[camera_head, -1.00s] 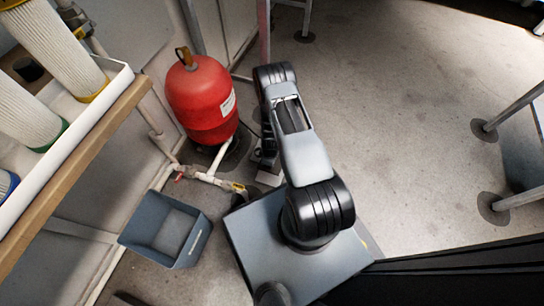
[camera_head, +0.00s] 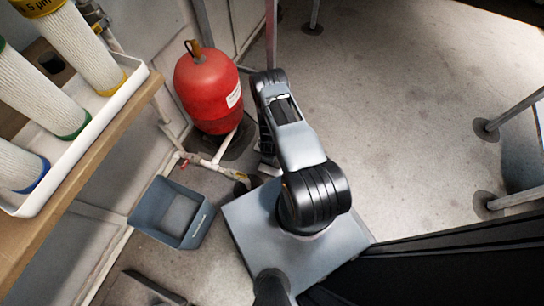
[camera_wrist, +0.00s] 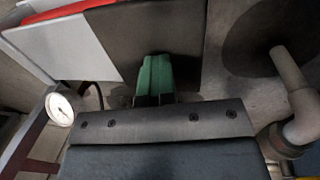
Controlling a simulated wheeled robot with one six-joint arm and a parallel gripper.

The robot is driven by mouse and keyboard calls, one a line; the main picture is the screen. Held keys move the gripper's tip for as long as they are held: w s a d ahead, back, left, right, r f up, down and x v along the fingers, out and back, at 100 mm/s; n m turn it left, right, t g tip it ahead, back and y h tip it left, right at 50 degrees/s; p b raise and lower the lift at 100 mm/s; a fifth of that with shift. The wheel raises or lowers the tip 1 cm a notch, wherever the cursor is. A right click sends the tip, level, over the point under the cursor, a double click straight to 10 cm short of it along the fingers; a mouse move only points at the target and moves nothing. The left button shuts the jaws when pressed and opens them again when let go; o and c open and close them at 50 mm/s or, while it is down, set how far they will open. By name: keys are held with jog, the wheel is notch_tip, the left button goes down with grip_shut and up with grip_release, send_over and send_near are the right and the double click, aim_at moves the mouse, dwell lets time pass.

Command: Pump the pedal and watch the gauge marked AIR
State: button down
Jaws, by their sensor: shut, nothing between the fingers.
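My gripper (camera_wrist: 153,82) shows in the wrist view as shut green fingertips with nothing between them. They are over or against a dark panel (camera_wrist: 160,28); I cannot tell if they touch it. A small round white gauge (camera_wrist: 60,109) is at the left of the wrist view; its marking and needle are too small to read. In the head view my arm reaches down beside the red tank, and its links hide the gripper. A small pale plate (camera_head: 268,170) shows at the floor there; I cannot tell if it is the pedal.
The red tank (camera_head: 208,88) stands left of my arm, with a white pipe (camera_head: 208,162) running along its base. A grey bin (camera_head: 172,212) is on the floor at lower left. A shelf with a white tray (camera_head: 112,104) holds filter cartridges. Open floor (camera_head: 400,150) lies right.

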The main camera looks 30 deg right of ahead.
notch_tip(320, 180, up, 14)
jog(key=p, duration=0.6)
jog(key=shift+d+f, duration=0.15)
